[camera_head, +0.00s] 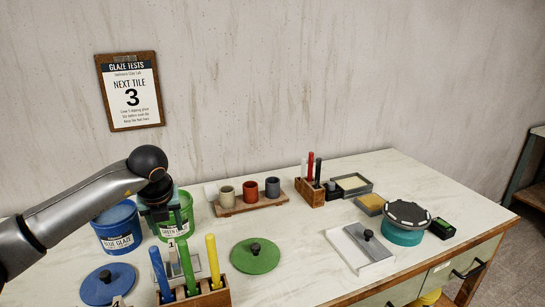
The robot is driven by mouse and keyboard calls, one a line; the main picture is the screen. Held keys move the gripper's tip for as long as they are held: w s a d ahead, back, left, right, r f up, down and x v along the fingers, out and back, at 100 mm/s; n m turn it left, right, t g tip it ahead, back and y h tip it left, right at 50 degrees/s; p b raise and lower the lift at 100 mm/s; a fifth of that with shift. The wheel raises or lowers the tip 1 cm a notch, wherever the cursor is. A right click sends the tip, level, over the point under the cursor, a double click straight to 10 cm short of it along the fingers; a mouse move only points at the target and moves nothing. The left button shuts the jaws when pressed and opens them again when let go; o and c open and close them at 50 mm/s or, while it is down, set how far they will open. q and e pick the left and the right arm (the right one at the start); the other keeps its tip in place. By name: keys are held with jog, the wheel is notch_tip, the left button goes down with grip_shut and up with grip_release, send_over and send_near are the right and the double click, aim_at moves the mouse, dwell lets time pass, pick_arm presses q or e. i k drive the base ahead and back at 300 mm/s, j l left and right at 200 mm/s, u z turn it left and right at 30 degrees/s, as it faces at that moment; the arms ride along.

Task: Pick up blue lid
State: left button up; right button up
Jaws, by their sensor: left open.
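The blue lid (95,290) is a round blue disc with a dark knob on top. It lies flat on the table at the lower left, in front of the blue glaze bucket (119,240). My left gripper (160,217) points down over the left side of the green glaze bucket (185,222), behind and to the right of the blue lid. It is open and apart from the lid; its fingertips are hard to make out against the green bucket. My right gripper is not in view.
A green lid (255,257) with a dark knob lies right of a wooden rack (208,298) holding blue, green and yellow sticks. A wooden tray (228,211) with cups stands behind. A teal turntable (403,236) stands at the right. The table middle (305,240) is clear.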

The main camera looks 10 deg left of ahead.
aim_at(99, 288)
jog(key=k+j, duration=0.2)
jog(key=k, duration=0.3)
jog(key=k+j, duration=0.15)
jog(key=k, duration=0.3)
